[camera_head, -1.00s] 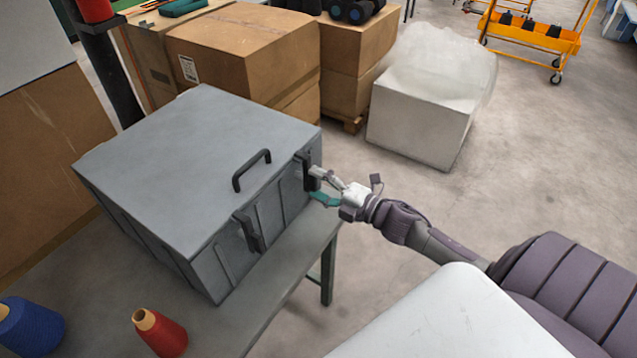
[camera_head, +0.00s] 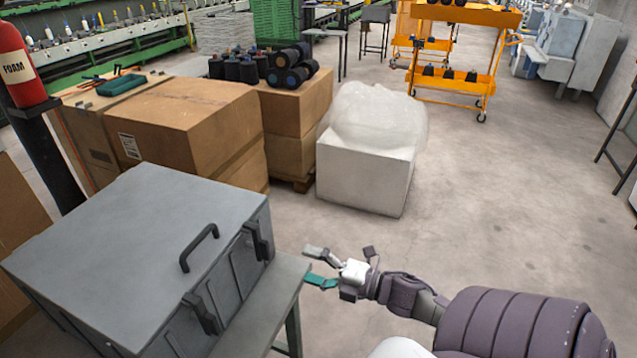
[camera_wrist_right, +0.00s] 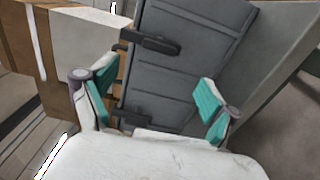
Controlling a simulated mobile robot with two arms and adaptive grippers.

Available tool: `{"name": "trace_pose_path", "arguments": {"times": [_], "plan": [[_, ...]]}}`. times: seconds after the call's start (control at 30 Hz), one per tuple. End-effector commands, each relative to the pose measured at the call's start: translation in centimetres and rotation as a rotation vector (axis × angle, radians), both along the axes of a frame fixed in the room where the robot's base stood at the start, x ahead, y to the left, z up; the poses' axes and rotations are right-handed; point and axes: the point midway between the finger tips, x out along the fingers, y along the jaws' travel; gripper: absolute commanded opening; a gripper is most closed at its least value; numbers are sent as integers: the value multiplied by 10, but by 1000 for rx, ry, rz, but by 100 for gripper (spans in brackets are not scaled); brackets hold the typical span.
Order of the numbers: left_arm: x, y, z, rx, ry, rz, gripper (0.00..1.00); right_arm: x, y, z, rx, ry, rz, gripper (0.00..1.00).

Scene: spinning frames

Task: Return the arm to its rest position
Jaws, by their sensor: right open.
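My right arm comes in from the lower right in the head view. Its gripper (camera_head: 318,268) is open and empty, just right of the grey metal case, apart from its black latch. In the right wrist view the two teal-padded fingers of the right gripper (camera_wrist_right: 155,100) stand wide apart, with nothing between them. The grey case (camera_head: 130,240) is closed, with a handle on its lid and two dark latches on its front; its front also shows in the right wrist view (camera_wrist_right: 185,75). My left gripper is not in view.
The case stands on a grey table (camera_head: 262,310). Cardboard boxes (camera_head: 190,120) and a white block (camera_head: 362,180) with a clear plastic bag (camera_head: 375,115) stand behind. An orange trolley (camera_head: 465,50) is farther back. The floor at right is open.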

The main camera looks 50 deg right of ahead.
Motion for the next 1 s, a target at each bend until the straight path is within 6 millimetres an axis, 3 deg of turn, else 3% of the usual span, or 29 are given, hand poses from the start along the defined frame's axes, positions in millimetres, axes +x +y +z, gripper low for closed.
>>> {"name": "trace_pose_path", "arguments": {"times": [0.2,0.8,0.93,1.0], "plan": [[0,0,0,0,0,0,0,-17,-7,0,0,1,-1,88],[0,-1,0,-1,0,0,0,-18,-8,-1,2,2,-3,88],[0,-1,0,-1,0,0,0,-18,-20,-26,51,59,-62,88],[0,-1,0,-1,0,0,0,-21,-32,-58,116,135,-135,88]]}}
